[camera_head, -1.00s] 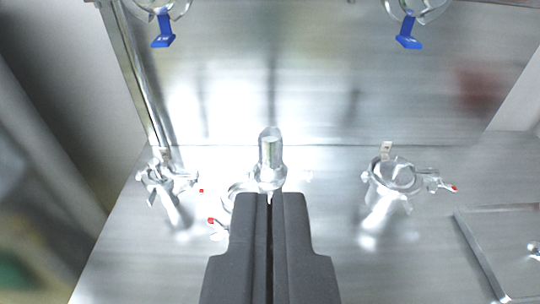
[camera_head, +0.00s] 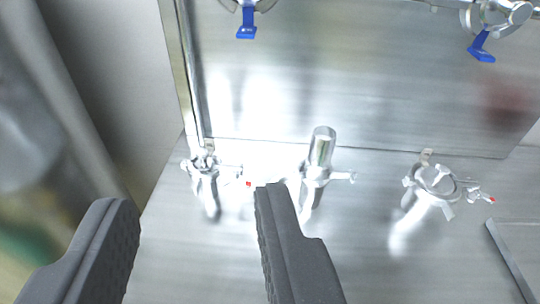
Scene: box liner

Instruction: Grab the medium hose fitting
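Three shiny metal hose fittings with clamps stand in a row along the foot of the metal back wall. The left fitting (camera_head: 204,178) is the narrowest looking one. The middle fitting (camera_head: 320,158) carries a tall rounded metal cylinder. The right fitting (camera_head: 437,182) has a wide open ring and a red-tipped clamp handle. I cannot tell for sure which one is the medium fitting. My gripper (camera_head: 191,198) is open and empty, its two dark grey fingers wide apart. In the picture, the left fitting shows between and beyond the fingertips, not touched.
Two clamps with blue handles (camera_head: 246,24) (camera_head: 482,46) sit high on the metal wall (camera_head: 390,90). A metal edge of the box rises at the left. A raised panel (camera_head: 518,255) lies on the metal floor at the right.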

